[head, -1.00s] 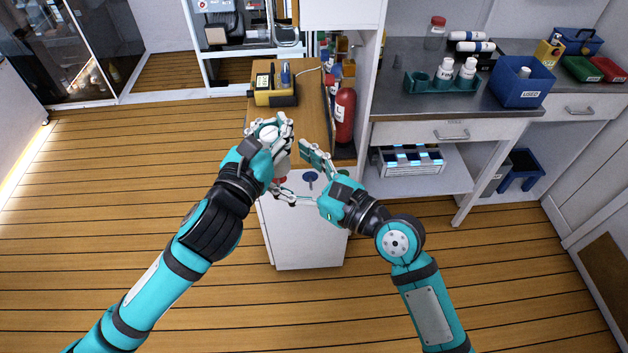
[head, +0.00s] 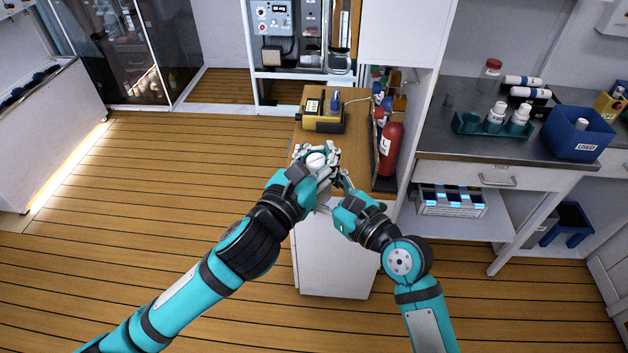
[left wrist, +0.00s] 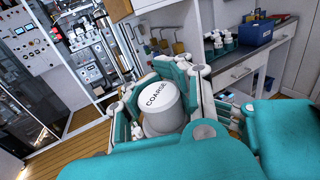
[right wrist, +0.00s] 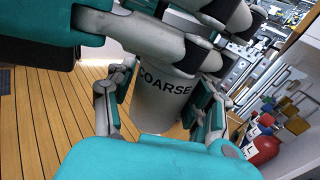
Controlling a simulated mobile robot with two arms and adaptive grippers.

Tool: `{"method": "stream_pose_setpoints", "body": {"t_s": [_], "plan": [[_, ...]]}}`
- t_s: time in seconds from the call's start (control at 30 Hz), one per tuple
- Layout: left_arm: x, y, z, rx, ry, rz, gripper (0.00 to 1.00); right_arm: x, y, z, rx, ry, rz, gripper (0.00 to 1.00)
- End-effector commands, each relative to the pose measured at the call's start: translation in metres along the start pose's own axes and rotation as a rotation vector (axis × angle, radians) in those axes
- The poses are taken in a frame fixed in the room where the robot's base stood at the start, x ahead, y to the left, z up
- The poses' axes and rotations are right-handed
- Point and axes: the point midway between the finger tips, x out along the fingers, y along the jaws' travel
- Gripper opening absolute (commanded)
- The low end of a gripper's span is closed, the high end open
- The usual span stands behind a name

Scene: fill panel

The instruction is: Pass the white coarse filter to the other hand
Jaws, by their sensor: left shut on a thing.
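The white coarse filter (head: 316,160) is a white cylinder marked COARSE. It also shows in the left wrist view (left wrist: 160,108) and the right wrist view (right wrist: 160,103). My left gripper (head: 318,154) is shut on it and holds it in front of the wooden-topped cabinet. My right gripper (head: 334,188) is at the filter's lower right. In the right wrist view its two fingers stand open on either side of the filter's body, close to it. Any contact there cannot be made out. The left fingers partly cover the filter.
A yellow device (head: 322,122) sits on the wooden cabinet top (head: 355,150), beside a red extinguisher (head: 390,149). On the right, a grey bench (head: 450,148) holds a teal bottle rack (head: 490,127) and a blue USED bin (head: 580,138). The floor at left is clear.

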Motion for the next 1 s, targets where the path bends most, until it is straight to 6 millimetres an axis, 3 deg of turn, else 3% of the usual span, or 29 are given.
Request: {"method": "stream_pose_setpoints", "body": {"t_s": [0.03, 0.23, 0.67, 0.7, 1.0], "plan": [[0.0004, -0.0002, 0.0005, 0.0, -0.002, -0.001, 0.0, 0.0007, 0.0043, 0.0003, 0.001, 0.0, 0.01, 0.37], [0.0006, -0.0004, 0.0005, -0.001, -0.002, -0.001, 0.0, 0.0008, 0.0053, 0.0003, 0.002, 0.001, 0.013, 0.11], [0.0005, 0.0007, 0.0005, 0.0, -0.001, 0.001, 0.0, 0.0003, 0.0026, 0.0007, 0.001, -0.001, 0.006, 0.07], [0.0005, 0.001, 0.0006, 0.001, -0.001, 0.002, 0.0, 0.0002, 0.0022, 0.0007, 0.001, -0.001, 0.005, 0.01], [0.0004, 0.0009, 0.0002, 0.001, 0.0, 0.002, 0.37, 0.0002, 0.002, 0.0007, 0.001, -0.001, 0.005, 0.0]]}}
